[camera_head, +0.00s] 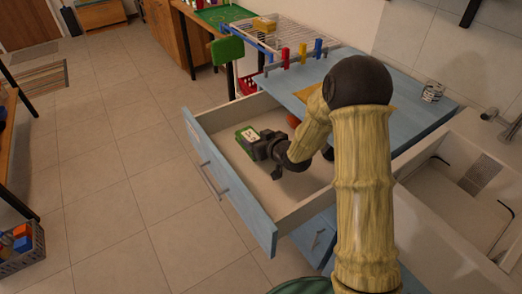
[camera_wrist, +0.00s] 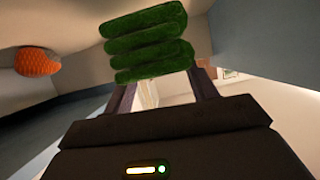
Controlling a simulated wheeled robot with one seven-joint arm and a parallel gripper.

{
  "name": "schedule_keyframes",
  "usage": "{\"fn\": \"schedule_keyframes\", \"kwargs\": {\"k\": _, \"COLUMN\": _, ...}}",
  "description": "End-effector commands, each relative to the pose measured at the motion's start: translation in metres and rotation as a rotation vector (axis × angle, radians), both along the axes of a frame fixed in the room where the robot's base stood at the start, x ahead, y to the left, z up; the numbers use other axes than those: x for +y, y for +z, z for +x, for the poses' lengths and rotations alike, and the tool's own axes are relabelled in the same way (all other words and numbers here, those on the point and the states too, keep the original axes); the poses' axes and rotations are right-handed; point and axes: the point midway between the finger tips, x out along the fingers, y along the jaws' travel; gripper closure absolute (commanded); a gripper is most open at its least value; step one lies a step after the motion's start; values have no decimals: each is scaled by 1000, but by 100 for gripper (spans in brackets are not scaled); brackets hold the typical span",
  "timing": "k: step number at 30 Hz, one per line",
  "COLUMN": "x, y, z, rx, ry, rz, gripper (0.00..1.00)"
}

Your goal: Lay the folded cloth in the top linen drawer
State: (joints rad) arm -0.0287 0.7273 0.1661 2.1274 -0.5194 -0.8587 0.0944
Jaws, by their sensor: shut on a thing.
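In the wrist view the cloth (camera_wrist: 150,42) is a stack of thick dark green folds between the fingers (camera_wrist: 161,88). I cannot tell whether the cloth touches the drawer floor.
An orange item (camera_head: 293,120) lies at the back of the drawer, and shows in the wrist view (camera_wrist: 37,62). A blue worktop (camera_head: 385,125) overhangs the drawer's back. A sink (camera_head: 445,215) is at right. Open floor (camera_head: 110,190) lies to the left.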

Motion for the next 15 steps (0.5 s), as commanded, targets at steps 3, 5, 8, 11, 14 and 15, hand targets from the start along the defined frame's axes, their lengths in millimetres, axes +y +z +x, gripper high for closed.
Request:
{"fn": "schedule_keyframes", "kwargs": {"k": 3, "x": 1, "y": -8, "z": 0, "rx": -3, "ry": 2, "rz": 0, "gripper": 80}}
{"fn": "schedule_keyframes", "kwargs": {"k": 5, "x": 1, "y": -7, "z": 0, "rx": -4, "ry": 1, "rz": 0, "gripper": 80}}
{"fn": "schedule_keyframes", "kwargs": {"k": 8, "x": 1, "y": -7, "z": 0, "rx": -4, "ry": 1, "rz": 0, "gripper": 80}}
{"fn": "schedule_keyframes", "kwargs": {"k": 11, "x": 1, "y": -8, "z": 0, "rx": -3, "ry": 2, "rz": 0, "gripper": 80}}
{"fn": "schedule_keyframes", "kwargs": {"k": 14, "x": 1, "y": -17, "z": 0, "rx": 0, "ry": 2, "rz": 1, "gripper": 80}}
{"fn": "schedule_keyframes", "kwargs": {"k": 15, "x": 1, "y": -22, "z": 0, "rx": 0, "ry": 2, "rz": 1, "gripper": 80}}
